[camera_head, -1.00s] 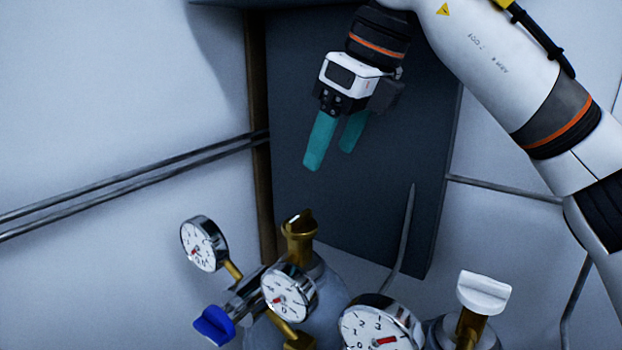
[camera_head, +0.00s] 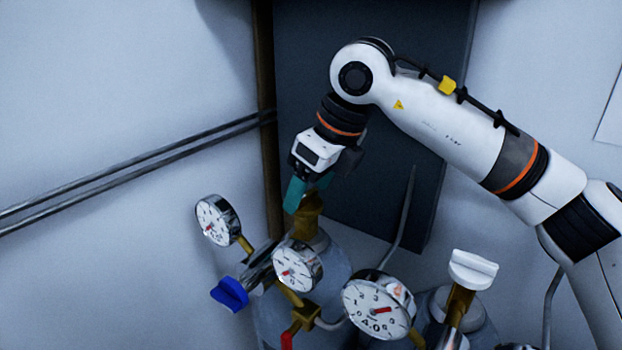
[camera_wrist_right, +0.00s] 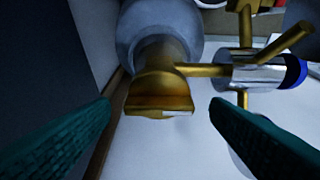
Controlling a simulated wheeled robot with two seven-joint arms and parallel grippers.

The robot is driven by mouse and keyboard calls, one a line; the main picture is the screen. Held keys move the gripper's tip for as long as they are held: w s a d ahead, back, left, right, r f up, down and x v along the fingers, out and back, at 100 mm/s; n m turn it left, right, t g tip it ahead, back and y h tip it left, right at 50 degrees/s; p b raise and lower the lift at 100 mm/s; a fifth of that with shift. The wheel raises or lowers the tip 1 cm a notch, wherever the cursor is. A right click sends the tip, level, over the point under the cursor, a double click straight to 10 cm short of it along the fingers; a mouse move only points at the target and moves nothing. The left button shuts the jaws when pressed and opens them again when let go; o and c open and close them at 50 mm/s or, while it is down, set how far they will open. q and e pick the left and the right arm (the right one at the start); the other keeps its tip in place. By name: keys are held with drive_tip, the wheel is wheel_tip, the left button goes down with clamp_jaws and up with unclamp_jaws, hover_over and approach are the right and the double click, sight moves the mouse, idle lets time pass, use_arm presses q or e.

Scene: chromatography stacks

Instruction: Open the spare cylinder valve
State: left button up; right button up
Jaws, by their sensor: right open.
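A brass valve (camera_head: 307,215) with a flat handle stands on top of the left grey cylinder (camera_head: 328,272). In the right wrist view this brass valve handle (camera_wrist_right: 160,97) sits between the two teal fingers, with a gap on each side. My right gripper (camera_head: 306,196) is open and points down at the valve, its fingers partly covering the handle in the head view. I see no contact in the right wrist view (camera_wrist_right: 160,108). Which cylinder is the spare is not labelled in view. My left gripper is not in view.
Dial gauges (camera_head: 217,220), (camera_head: 297,267) and a blue knob (camera_head: 230,293) crowd the left cylinder. A larger gauge (camera_head: 378,305) and a white-handled valve (camera_head: 472,270) belong to the right side. A dark panel (camera_head: 420,110) and wall pipes (camera_head: 130,166) are behind.

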drive_tip(key=shift+f, duration=0.1)
drive_tip(key=shift+c, duration=0.3)
drive_tip(key=c, duration=0.9)
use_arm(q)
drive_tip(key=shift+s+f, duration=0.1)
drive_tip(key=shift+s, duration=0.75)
use_arm(e)
drive_tip(key=shift+w, duration=0.1)
